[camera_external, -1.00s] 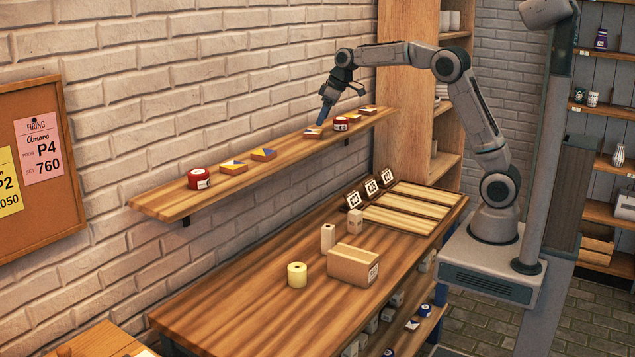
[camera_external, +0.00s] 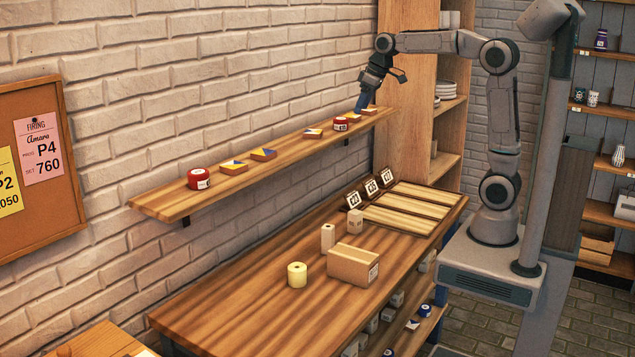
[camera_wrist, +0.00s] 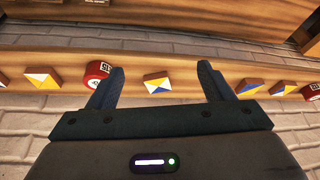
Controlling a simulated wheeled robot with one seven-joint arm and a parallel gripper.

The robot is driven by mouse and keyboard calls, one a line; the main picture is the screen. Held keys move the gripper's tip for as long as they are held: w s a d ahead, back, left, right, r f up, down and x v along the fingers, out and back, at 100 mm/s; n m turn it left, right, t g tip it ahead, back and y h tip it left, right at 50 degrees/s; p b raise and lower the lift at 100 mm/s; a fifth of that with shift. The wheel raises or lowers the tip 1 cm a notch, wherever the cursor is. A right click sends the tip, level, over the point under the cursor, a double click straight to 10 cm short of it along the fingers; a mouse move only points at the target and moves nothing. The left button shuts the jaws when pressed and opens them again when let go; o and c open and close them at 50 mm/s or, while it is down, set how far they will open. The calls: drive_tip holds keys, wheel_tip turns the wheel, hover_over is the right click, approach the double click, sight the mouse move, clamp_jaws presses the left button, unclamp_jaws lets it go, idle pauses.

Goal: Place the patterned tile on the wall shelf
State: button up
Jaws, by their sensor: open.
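The wall shelf (camera_external: 290,157) runs along the brick wall. Several patterned tiles lie on it: two blue, yellow and white ones (camera_external: 234,167) (camera_external: 263,154), a white and yellow one (camera_external: 313,133), and another at the far right (camera_external: 368,111). My gripper (camera_external: 361,103) is at the shelf's far right end, pointing down. In the wrist view its fingers (camera_wrist: 163,82) are spread, with nothing held between them. Contact between fingertips and shelf cannot be told.
Red round containers (camera_external: 198,178) (camera_external: 340,124) stand among the tiles. Below is a wooden table (camera_external: 240,315) with a cardboard box (camera_external: 353,265), a yellow roll (camera_external: 297,274) and a slatted rack (camera_external: 400,214). A tall cabinet (camera_external: 400,95) stands close to the shelf's right end.

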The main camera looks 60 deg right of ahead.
drive_tip(key=s+f+m, duration=0.1)
drive_tip(key=s+f, duration=0.3)
drive_tip(key=s, duration=0.4)
drive_tip(key=s+f+h, duration=0.1)
drive_tip(key=s+f, duration=0.3)
drive_tip(key=s, duration=0.4)
drive_tip(key=s+f+m, duration=0.1)
drive_tip(key=s+f, duration=0.3)
drive_tip(key=s, duration=0.4)
drive_tip(key=shift+d+f+m, duration=0.15)
drive_tip(key=shift+f+m, duration=0.15)
drive_tip(key=shift+f, duration=0.1)
